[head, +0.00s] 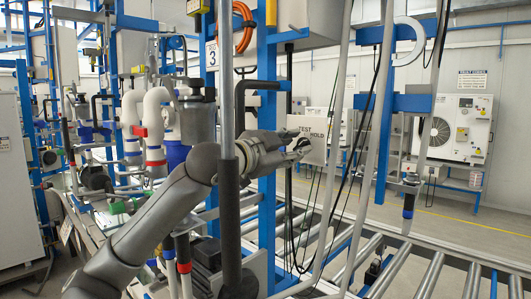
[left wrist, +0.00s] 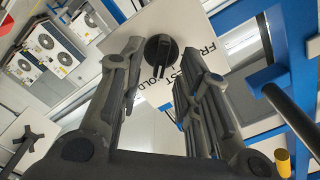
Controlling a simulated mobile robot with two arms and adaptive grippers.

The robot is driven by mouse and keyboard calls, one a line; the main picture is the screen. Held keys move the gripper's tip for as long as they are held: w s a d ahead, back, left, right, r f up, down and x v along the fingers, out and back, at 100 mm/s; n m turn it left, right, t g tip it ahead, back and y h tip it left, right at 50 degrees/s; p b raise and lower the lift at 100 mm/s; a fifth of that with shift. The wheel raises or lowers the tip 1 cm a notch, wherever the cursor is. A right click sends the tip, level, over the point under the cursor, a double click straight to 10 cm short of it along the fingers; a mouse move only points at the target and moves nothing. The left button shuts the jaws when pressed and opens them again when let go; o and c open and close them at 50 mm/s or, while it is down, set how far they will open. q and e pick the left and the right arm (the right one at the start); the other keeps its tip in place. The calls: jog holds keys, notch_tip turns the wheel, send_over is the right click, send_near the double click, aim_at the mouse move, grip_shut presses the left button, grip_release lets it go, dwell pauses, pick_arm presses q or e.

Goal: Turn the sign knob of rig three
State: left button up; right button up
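The sign (head: 318,128) is a pale plate with dark lettering, "TEST" and "HOLD" legible, beside the blue post of the rig marked 3 (head: 212,55). In the left wrist view the sign (left wrist: 178,22) carries a round black knob (left wrist: 161,50) with a raised grip bar. My left gripper (head: 298,146) is in front of the sign in the head view and hides part of it. Its fingers (left wrist: 163,58) are apart, with the knob showing between their tips and nothing held. I cannot tell whether they touch the knob. My right gripper is not in view.
A blue post (head: 267,90) and grey upright pipes (head: 345,90) stand close around my left arm. Dark cables hang right of the sign. A roller conveyor (head: 395,270) runs below. White fan units (head: 457,130) stand at the back wall.

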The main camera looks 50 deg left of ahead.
pick_arm(q)
jog(key=s+d, duration=0.1)
jog(key=s, duration=0.8)
jog(key=shift+s, duration=0.35)
